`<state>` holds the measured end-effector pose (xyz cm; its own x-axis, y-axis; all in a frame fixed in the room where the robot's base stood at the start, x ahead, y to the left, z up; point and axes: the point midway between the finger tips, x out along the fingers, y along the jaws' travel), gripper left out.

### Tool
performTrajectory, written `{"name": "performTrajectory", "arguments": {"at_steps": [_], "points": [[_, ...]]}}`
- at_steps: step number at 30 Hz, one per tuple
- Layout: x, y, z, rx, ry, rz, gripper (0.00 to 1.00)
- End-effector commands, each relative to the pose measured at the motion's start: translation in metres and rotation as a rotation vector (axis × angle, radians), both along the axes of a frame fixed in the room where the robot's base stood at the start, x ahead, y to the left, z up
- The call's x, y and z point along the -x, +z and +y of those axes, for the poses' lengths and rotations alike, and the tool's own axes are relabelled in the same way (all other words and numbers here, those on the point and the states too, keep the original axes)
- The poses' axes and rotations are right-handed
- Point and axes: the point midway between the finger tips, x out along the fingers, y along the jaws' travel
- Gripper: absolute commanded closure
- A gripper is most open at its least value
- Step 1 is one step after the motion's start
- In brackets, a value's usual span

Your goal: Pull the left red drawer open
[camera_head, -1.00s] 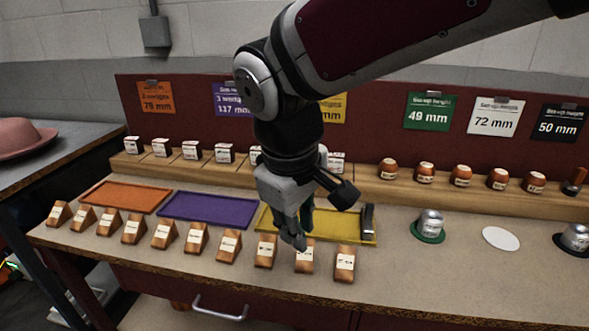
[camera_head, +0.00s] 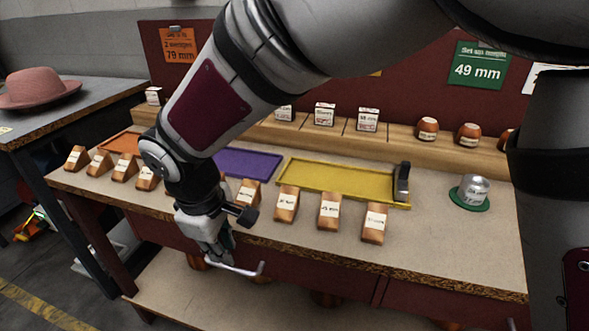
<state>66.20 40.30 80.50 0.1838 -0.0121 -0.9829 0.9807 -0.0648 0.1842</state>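The left red drawer (camera_head: 310,272) is a dark red front under the workbench top. It looks flush with the bench, with no gap that I can make out. Its pale bar handle (camera_head: 248,271) shows at the lower left of the middle. My gripper (camera_head: 224,256) points down in front of the bench edge, with its fingers at the left part of the handle and overlapping it in the picture. The fingers hide part of the handle. I cannot tell whether they touch it or how far apart they are.
The workbench (camera_head: 470,249) carries wooden wedges (camera_head: 330,211), a purple tray (camera_head: 248,164), a yellow tray (camera_head: 330,178) and a metal weight (camera_head: 474,189) on a green disc. Another red drawer front (camera_head: 440,303) is to the right. A lower shelf (camera_head: 200,297) lies below. A pink hat (camera_head: 40,88) rests on the left table.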

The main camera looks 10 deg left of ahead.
Motion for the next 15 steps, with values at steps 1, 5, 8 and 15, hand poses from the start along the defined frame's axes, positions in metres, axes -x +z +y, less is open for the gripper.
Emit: {"name": "performTrajectory", "arguments": {"at_steps": [1,5,8,15], "points": [[-0.001,-0.013,-0.001,0.003,-0.001,0.002,0.82],[-0.006,-0.036,-0.001,0.003,0.0,0.002,0.82],[-0.009,-0.049,-0.001,0.002,0.0,0.002,0.82],[-0.012,-0.064,-0.001,0.0,-0.001,0.0,0.82]]}}
